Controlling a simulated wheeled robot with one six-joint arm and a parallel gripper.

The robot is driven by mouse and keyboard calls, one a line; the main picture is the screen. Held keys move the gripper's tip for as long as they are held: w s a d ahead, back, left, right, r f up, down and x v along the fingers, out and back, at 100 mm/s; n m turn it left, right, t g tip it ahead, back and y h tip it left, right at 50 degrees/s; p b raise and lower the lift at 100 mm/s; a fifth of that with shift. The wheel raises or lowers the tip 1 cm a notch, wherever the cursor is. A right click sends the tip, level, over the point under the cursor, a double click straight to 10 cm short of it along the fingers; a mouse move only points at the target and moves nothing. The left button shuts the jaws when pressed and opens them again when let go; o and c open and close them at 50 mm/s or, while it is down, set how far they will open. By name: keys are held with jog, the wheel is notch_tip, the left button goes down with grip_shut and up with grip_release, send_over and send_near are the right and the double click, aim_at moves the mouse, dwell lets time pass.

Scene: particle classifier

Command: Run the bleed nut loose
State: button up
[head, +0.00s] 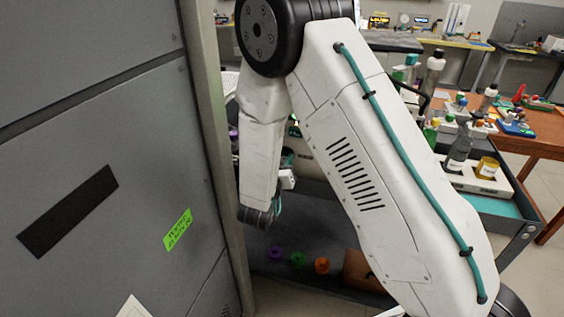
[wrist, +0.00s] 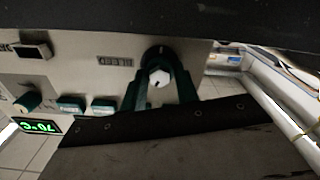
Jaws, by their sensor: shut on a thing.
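The bleed nut (wrist: 159,78) is the small white nut with a dark mark on its face, in front of a dark round collar on the light panel (wrist: 85,75) in the wrist view. My gripper (wrist: 158,84) has its dark green fingers on either side of the nut and is shut on it. How far the nut is turned or backed out cannot be told. In the head view my arm and the grey cabinet hide the nut and my gripper's fingers.
The panel bears a knob (wrist: 28,100), teal buttons (wrist: 71,104) and a green temperature display (wrist: 38,126). In the head view a grey cabinet (head: 95,170) stands close at left, and a loaded cart (head: 500,205) at right.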

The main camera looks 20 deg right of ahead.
jog(key=shift+w+r, duration=0.1)
jog(key=o, duration=1)
jog(key=v, duration=0.8)
jog(key=shift+w, duration=0.1)
